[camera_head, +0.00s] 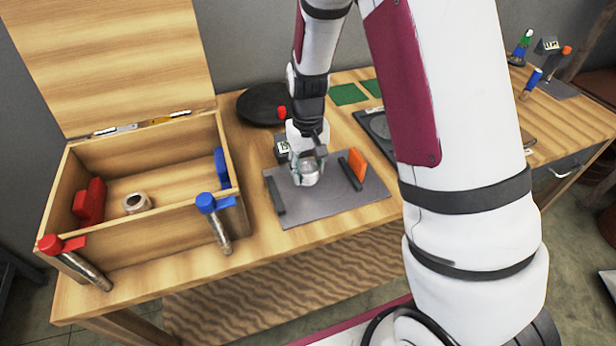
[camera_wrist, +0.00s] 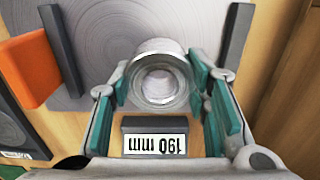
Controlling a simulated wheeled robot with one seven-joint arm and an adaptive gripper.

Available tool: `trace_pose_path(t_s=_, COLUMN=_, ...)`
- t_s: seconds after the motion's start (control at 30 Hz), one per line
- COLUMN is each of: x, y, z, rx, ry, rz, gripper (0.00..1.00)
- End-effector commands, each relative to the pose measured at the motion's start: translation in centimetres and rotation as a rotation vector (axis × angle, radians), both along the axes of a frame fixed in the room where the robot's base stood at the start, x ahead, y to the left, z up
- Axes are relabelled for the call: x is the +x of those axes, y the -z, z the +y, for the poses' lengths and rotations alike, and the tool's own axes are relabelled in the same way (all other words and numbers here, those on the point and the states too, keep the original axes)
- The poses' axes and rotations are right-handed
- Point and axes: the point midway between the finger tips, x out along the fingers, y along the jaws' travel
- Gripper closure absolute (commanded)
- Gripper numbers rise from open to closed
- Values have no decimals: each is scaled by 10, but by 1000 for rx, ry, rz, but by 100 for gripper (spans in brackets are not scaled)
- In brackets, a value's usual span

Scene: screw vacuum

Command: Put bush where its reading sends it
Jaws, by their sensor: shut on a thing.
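The bush, a pale metal ring (camera_head: 310,176), stands on a grey plate (camera_head: 290,213) in the head view. My gripper (camera_head: 307,168) is shut on it, with a finger on each side. In the wrist view the bush (camera_wrist: 158,80) lies between the green finger pads of my gripper (camera_wrist: 165,92), its bore visible. A small dark readout (camera_wrist: 160,136) lies just below it and shows inverted figures with "mm"; I cannot read the number surely. An open wooden box (camera_head: 160,227) stands left of the plate, holding another metal ring (camera_head: 136,203), a red block (camera_head: 90,203) and a blue block (camera_head: 221,168).
A red-topped rod (camera_head: 85,266) and a blue-topped rod (camera_head: 216,225) stand at the box's front. Dark bars (camera_head: 275,196) and an orange block (camera_head: 357,165) flank the bush. A black round dish (camera_head: 257,106) and green squares (camera_head: 348,94) lie behind.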

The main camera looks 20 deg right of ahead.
Motion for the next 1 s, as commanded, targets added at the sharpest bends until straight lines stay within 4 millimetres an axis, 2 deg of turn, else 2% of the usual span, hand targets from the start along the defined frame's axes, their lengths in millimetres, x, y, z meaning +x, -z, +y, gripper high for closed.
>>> trace_pose_path(t_s=0.3, x=0, y=33, z=-1, rx=0, ry=2, rz=2, gripper=100)
trace_pose_path(t_s=0.67, x=0, y=37, z=-1, rx=0, ry=0, rz=1, gripper=100)
trace_pose_path(t_s=0.7, x=0, y=38, z=0, rx=0, ry=0, rz=2, gripper=55)
trace_pose_path(t_s=0.77, x=0, y=38, z=0, rx=0, ry=0, rz=1, gripper=41)
trace_pose_path(t_s=0.8, x=0, y=38, z=0, rx=0, ry=0, rz=1, gripper=37)
trace_pose_path(t_s=1.0, x=0, y=37, z=0, rx=0, ry=0, rz=1, gripper=37)
